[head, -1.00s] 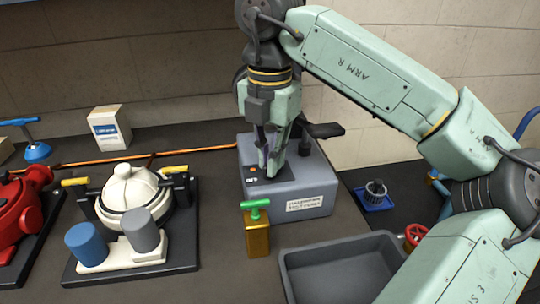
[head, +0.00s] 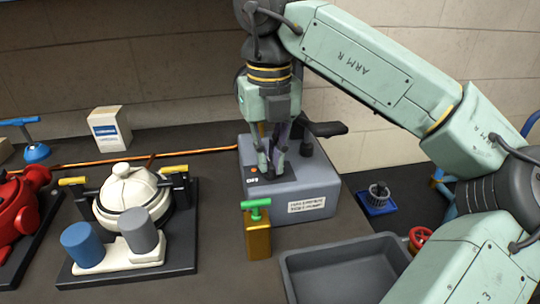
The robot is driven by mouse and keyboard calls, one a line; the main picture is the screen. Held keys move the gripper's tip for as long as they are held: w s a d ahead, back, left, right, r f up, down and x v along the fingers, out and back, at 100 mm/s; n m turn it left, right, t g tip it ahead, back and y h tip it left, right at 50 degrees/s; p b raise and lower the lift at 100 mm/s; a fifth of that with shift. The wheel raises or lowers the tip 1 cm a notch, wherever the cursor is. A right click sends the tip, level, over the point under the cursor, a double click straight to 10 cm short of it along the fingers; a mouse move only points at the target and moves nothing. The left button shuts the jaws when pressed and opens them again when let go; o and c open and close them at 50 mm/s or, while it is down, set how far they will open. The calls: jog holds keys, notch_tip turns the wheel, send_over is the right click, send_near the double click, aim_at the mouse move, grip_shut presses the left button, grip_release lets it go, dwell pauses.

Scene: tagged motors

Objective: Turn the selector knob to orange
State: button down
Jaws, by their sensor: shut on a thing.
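A grey control box (head: 308,190) with a white label stands on the dark bench in the middle of the head view. An orange mark (head: 254,169) shows on its top at the left. My gripper (head: 269,174) points down onto the top of this box and is shut on the selector knob. The knob itself is mostly hidden behind the fingers, so I cannot tell which mark it points to.
A brass block with a green T-handle (head: 257,230) stands just in front of the box. A grey tray (head: 345,270) is front right. A white-domed pot fixture (head: 131,190) is left. A black lever (head: 325,129) sticks up behind my gripper.

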jog(key=n, duration=0.3)
jog(key=shift+n, duration=0.3)
jog(key=shift+a+n, duration=0.1)
jog(key=shift+n, duration=1.7)
jog(key=c, duration=1.7)
grip_release()
jog(key=shift+s, duration=0.1)
jog(key=shift+r, duration=0.1)
notch_tip(320, 180, up, 7)
jog(key=shift+r, duration=0.15)
